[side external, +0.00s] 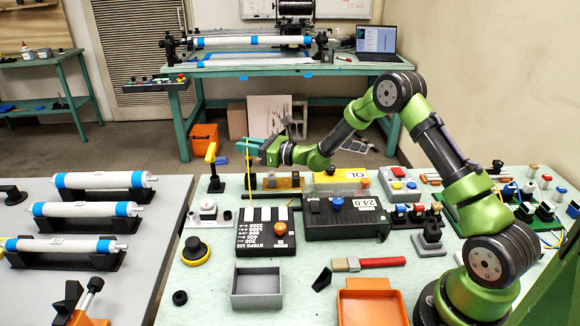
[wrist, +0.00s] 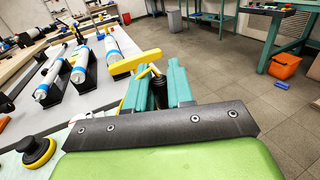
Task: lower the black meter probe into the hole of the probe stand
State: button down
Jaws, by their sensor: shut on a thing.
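My gripper (side external: 262,150) is raised above the left back part of the bench, with its teal fingers pointing left. In the wrist view my gripper (wrist: 164,85) is shut on the black probe (wrist: 158,88), which shows as a dark ribbed piece between the fingers. A yellow lead (side external: 248,180) hangs from the gripper towards the bench. The probe's tip is hidden or too small to tell. A small grey stand (side external: 429,243) stands at the right, well apart from the gripper. I cannot tell if it is the probe stand, and no hole is clear.
The black meter (side external: 265,236) with an orange knob and a dark box (side external: 343,222) stand below. A grey tray (side external: 256,303) and an orange tray (side external: 372,291) lie in front. Bare bench shows around them.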

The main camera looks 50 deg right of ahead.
aim_at(250, 167)
jog(key=shift+f, duration=2.5)
jog(key=c, duration=0.9)
grip_release()
jog(key=shift+s, duration=0.1)
jog(key=v, duration=0.2)
jog(key=r+v, duration=0.1)
jog(key=v, duration=0.2)
jog(key=shift+r, duration=2.95)
